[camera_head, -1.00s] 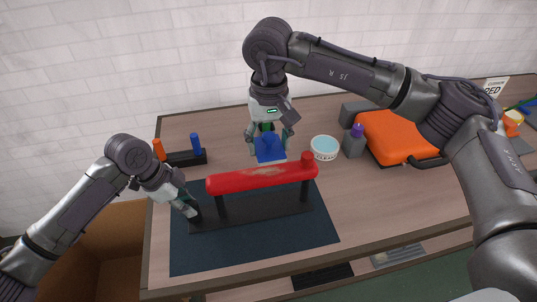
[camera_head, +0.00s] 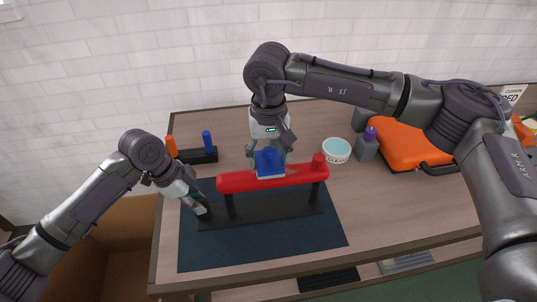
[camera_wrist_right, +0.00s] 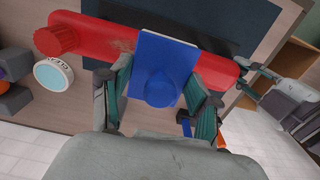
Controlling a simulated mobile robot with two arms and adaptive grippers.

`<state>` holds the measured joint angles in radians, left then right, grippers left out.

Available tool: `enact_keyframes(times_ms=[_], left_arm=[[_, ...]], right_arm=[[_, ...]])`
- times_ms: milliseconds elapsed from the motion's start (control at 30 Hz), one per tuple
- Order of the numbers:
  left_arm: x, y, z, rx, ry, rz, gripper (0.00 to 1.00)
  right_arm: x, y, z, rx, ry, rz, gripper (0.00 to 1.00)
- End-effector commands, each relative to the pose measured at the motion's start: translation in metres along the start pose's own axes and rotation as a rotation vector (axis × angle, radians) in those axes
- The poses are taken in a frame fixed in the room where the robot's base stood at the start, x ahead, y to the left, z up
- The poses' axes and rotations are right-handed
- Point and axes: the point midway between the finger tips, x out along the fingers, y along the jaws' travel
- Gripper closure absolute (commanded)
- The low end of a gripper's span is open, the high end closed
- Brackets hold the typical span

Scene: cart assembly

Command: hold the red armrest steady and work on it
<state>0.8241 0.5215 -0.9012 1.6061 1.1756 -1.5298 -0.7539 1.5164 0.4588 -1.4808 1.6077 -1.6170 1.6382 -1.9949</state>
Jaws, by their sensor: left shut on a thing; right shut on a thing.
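The red armrest (camera_head: 305,174) lies level on the posts of a black stand (camera_head: 270,213), with a round red knob at its right end. Pale scuffs show on it in the right wrist view (camera_wrist_right: 122,45). My right gripper (camera_head: 267,152) is shut on a blue block (camera_head: 269,161) with a knob and a pale underside. The block is at the armrest's middle and appears to touch its top. It also shows in the right wrist view (camera_wrist_right: 165,55). My left gripper (camera_head: 203,208) is shut at the left end of the stand's base, below the armrest's left end; its exact hold is partly hidden.
The stand is on a dark mat (camera_head: 290,250). The table's front right is clear.

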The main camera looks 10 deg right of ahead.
Motion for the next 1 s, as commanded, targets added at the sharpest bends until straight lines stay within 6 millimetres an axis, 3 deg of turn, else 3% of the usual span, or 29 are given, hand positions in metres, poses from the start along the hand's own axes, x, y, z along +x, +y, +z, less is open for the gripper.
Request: enact_keyframes(times_ms=[1000], left_arm=[[-0.001, 0.000, -0.001, 0.002, 0.003, -0.001, 1.00]], right_arm=[[0.017, 0.000, 0.000, 0.001, -0.001, 0.001, 0.66]])
